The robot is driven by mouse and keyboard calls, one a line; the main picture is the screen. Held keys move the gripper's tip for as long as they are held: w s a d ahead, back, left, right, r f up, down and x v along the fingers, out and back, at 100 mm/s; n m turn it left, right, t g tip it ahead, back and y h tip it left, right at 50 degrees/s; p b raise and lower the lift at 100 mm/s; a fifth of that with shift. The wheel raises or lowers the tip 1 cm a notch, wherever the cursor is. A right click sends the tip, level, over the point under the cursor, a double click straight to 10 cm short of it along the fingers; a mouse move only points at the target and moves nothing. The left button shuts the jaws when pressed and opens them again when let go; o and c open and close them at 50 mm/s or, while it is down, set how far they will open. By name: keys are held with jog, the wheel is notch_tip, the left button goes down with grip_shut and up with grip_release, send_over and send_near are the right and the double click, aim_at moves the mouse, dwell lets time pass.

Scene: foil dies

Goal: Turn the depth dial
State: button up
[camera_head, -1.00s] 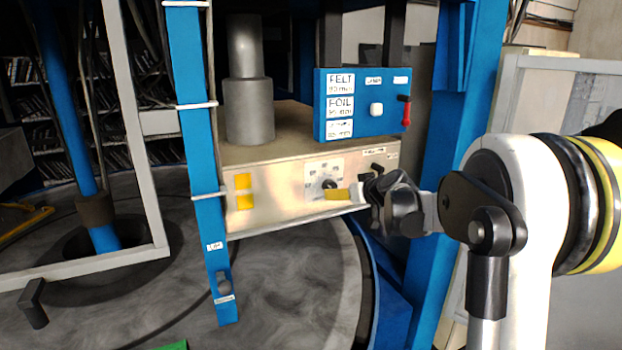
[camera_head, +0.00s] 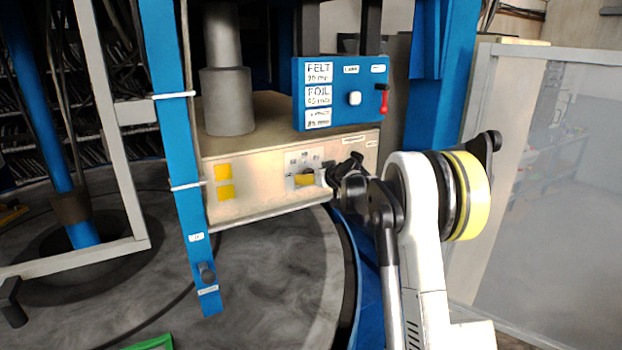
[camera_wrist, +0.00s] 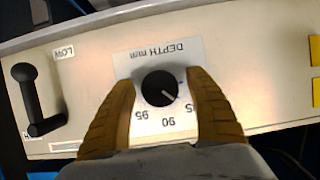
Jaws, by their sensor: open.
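The depth dial (camera_wrist: 160,88) is a round black knob with a pale pointer line on a white scale plate (camera_wrist: 140,62) marked "DEPTH mm", upside down in the wrist view. Numbers 95 and 90 show beside it. My gripper (camera_wrist: 158,92) is open, with one yellow finger on each side of the dial. Gaps show between the knob and both fingers. In the head view my gripper (camera_head: 305,180) is in front of the scale plate on the beige panel (camera_head: 260,192), and it hides the dial.
A black lever handle (camera_wrist: 38,100) beside a "LOW" label sticks out of the panel. A blue control box (camera_head: 342,92) with a white button and red lever hangs above. A blue upright (camera_head: 178,150) with a white-framed gate stands to the left.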

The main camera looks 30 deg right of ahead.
jog(key=c, duration=1.2)
jog(key=shift+m+y, duration=0.3)
jog(key=shift+m+y+b, duration=0.55)
jog(key=shift+m+y, duration=0.25)
jog(key=shift+m, duration=0.4)
jog(key=shift+a+m+y+b, duration=0.1)
jog(key=shift+m+y+b, duration=0.45)
jog(key=shift+m+y, duration=0.7)
jog(key=shift+m+h, duration=0.25)
jog(key=shift+m, duration=0.1)
jog(key=o, duration=1.2)
jog(key=shift+s, duration=0.1)
jog(key=v, duration=1.2)
jog(key=shift+f, duration=0.2)
